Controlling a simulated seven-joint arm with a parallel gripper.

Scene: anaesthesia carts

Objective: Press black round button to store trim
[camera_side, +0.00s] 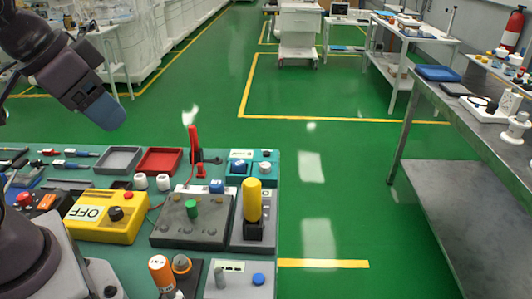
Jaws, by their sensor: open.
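Several black round controls show on the teal bench, and I cannot tell which one stores trim. One black round knob (116,213) sits on the yellow box (92,230), beside a label reading OFF and a small red button. The dark grey panel (192,234) to its right carries a green knob (192,208) and several small dark round controls. A small dark cap (265,154) tops the teal box (242,172) at the back right. My gripper (106,112), with a blue end, hangs at the upper left, above and behind the bench, touching nothing. Its finger gap is hard to see.
A yellow upright handle (252,200) and a red upright lever (193,150) stand tall near the panel. Grey and red trays (158,161) lie at the back. Green floor (330,200) is free to the right, before a metal table (460,190).

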